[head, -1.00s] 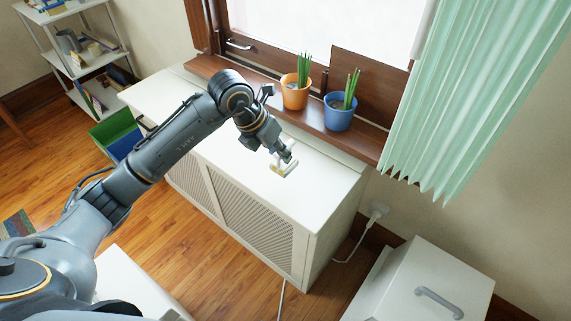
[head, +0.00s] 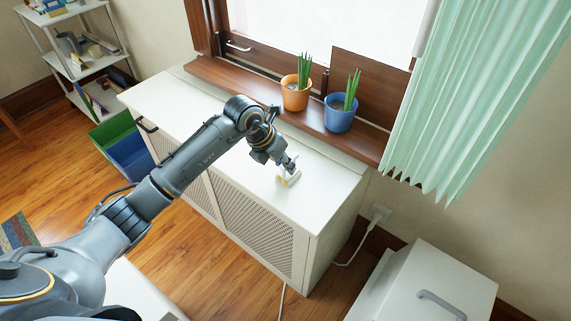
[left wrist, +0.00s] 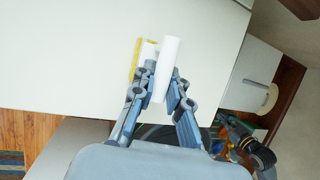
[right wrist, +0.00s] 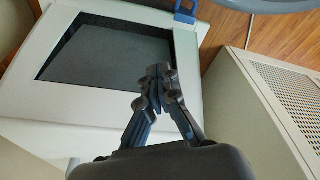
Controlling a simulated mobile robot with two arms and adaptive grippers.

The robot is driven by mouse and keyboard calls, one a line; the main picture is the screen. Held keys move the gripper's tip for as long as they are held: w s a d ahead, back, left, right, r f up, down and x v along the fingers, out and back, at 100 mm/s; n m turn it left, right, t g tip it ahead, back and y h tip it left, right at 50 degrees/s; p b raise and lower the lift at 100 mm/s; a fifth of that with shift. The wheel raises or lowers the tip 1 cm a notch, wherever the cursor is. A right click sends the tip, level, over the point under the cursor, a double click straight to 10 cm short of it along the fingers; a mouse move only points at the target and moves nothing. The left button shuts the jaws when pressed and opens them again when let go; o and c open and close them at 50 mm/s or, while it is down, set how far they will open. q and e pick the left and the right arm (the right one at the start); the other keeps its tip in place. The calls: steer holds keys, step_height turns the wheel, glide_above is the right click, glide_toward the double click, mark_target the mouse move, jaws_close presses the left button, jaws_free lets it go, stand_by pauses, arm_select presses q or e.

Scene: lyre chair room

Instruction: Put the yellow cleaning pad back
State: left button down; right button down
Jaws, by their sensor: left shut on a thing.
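My left gripper (head: 288,166) is shut on the yellow cleaning pad (head: 286,180), low over the right part of the white cabinet top. I cannot tell whether the pad touches the surface. In the left wrist view, the fingertips (left wrist: 158,82) grip a white, block-like part. A yellow edge of the pad (left wrist: 137,58) shows just left of it, partly hidden by the white part and a finger. My right gripper (right wrist: 158,74) shows only in the right wrist view. Its fingertips are together and empty.
The white cabinet top (head: 220,130) is otherwise clear. Orange (head: 296,95) and blue (head: 341,113) plant pots stand on the sill behind. A green curtain (head: 470,90) hangs at the right. A grey-handled white unit (head: 430,270) stands front right; a shelf (head: 85,62) is at far left.

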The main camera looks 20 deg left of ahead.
arm_select(q)
steer(key=c, duration=1.3)
jaws_free()
arm_select(e)
steer(key=shift+r, duration=0.1)
arm_select(q)
steer(key=shift+r, duration=0.1)
arm_select(e)
steer(key=shift+w+r, duration=0.1)
